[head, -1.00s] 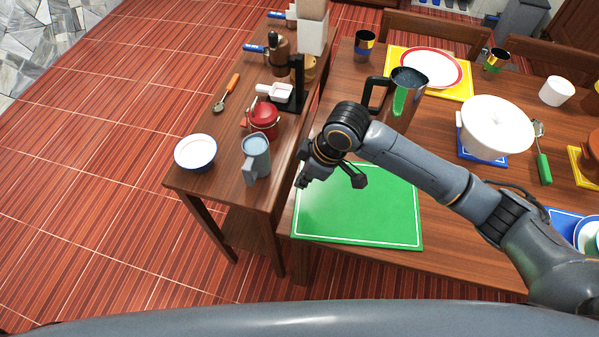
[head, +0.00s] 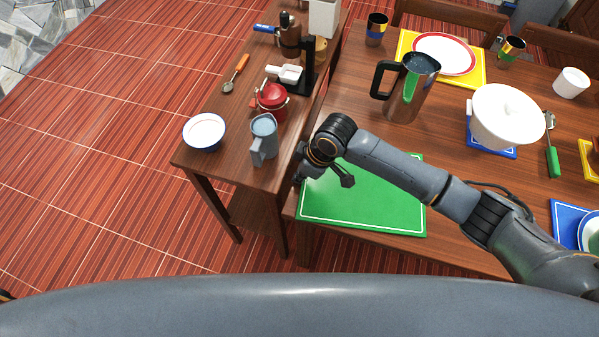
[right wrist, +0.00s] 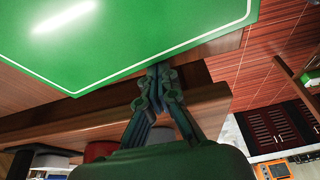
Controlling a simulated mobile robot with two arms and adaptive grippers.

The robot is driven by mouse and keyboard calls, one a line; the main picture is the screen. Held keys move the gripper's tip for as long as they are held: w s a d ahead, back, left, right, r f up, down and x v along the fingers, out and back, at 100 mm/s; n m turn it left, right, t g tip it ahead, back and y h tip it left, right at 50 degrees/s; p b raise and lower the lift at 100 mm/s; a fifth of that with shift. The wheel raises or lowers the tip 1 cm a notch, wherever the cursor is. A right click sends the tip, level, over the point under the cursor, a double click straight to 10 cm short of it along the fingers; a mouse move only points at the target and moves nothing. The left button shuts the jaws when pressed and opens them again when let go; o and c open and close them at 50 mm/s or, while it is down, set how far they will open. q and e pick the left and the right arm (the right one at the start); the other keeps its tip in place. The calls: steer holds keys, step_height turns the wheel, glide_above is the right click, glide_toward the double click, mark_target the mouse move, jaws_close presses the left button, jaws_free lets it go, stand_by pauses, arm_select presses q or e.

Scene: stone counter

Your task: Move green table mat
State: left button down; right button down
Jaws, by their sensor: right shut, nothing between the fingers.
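The green table mat (head: 372,206) has a thin white border line and lies flat at the near left corner of the dining table. It also shows in the right wrist view (right wrist: 130,40). My right gripper (head: 324,180) is over the mat's left side by the table's edge, and my arm hides the mat's far left part. In the right wrist view the gripper's fingertips (right wrist: 158,73) are together and empty, close to the mat's border. I cannot tell whether they touch it. My left gripper is not in view.
A side table to the left holds a grey-blue mug (head: 264,137), a white bowl (head: 204,131) and a red pot (head: 272,102). A narrow gap separates the tables. Beyond the mat stand a metal pitcher (head: 405,98) and a white pot (head: 500,112) on a blue mat.

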mark_target(389, 206)
steer(key=s+d+p, duration=0.1)
steer(key=d+p, duration=0.1)
steer(key=d, duration=0.1)
steer(key=s+d+p, duration=0.1)
steer(key=d+p, duration=0.1)
steer(key=d, duration=0.1)
steer(key=s+d+p, duration=0.1)
steer(key=d+p, duration=0.1)
steer(key=d, duration=0.1)
steer(key=shift+s+d+r, duration=0.1)
steer(key=shift+d+r, duration=0.2)
steer(key=shift+d, duration=0.05)
steer(key=s+d+p, duration=0.1)
steer(key=d, duration=0.3)
steer(key=s+d, duration=0.2)
steer(key=d, duration=0.3)
steer(key=s+d+p, duration=0.1)
steer(key=d, duration=0.3)
steer(key=shift+s+d+f+p, duration=0.2)
steer(key=shift+s+f+p, duration=0.05)
steer(key=shift+f+p, duration=0.1)
steer(key=shift+r, duration=0.15)
